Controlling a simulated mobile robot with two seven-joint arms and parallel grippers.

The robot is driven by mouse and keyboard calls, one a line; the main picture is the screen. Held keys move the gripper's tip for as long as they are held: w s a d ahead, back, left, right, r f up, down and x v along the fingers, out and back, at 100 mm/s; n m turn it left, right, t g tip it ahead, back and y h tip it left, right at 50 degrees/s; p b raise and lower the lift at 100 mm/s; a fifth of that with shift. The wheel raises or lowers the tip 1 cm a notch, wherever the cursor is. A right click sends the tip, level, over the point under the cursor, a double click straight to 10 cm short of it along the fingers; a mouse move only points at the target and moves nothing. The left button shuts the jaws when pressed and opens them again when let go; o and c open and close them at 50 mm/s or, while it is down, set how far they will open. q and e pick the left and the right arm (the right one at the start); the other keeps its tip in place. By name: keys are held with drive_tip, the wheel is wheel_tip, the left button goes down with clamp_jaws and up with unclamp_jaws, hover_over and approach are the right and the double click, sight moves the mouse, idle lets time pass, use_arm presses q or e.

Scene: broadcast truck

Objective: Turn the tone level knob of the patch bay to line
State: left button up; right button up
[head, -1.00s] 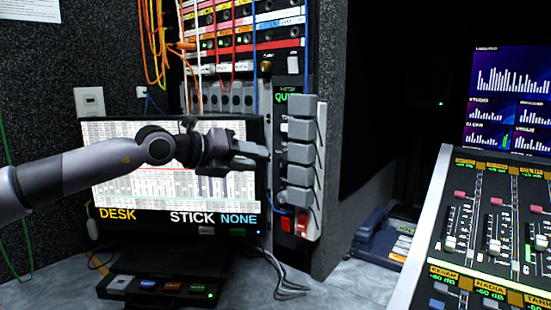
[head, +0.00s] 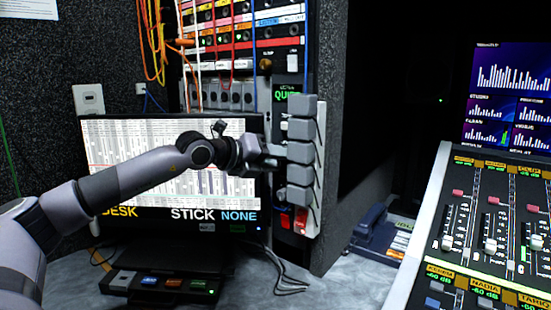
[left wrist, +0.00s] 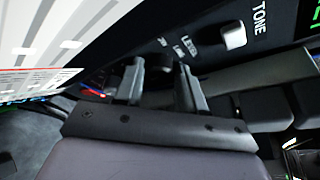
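The patch bay rack (head: 245,30) with its cables stands at the back in the head view. In the left wrist view, a dark panel carries the label TONE (left wrist: 260,17), a white knob or switch (left wrist: 232,37) and small white lettering (left wrist: 188,42). My left gripper (head: 283,155) is in front of this panel, beside the grey blocks. In the left wrist view my left gripper (left wrist: 160,75) has its fingers apart. A small dark shape (left wrist: 160,61) shows between the fingertips; I cannot tell whether it is the level knob or whether they touch it. My right gripper is out of view.
A column of grey blocks (head: 302,150) stands close to the right of my left gripper. A screen (head: 110,150) is behind my left arm. Red switches (head: 287,221) sit below. A fader console (head: 460,235) fills the right side.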

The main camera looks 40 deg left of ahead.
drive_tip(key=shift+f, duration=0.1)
use_arm(q)
clamp_jaws()
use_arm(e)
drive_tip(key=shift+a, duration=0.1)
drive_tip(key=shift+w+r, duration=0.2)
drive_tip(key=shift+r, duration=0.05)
use_arm(q)
drive_tip(key=shift+d+r+m+g+y+b, duration=0.1)
drive_tip(key=shift+m+g+y+b, duration=0.1)
drive_tip(key=shift+m+y, duration=0.65)
drive_tip(key=shift+d+f+m+g+y+b, duration=0.15)
drive_tip(key=shift+m+y, duration=0.35)
drive_tip(key=shift+m, duration=0.65)
drive_tip(key=shift+d+r+m+g+y+b, duration=0.15)
drive_tip(key=shift+m+g+y, duration=0.1)
drive_tip(key=shift+m+y, duration=0.6)
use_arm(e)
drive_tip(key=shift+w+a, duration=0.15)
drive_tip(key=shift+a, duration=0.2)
use_arm(q)
drive_tip(key=shift+a+m, duration=0.1)
drive_tip(key=shift+m, duration=0.15)
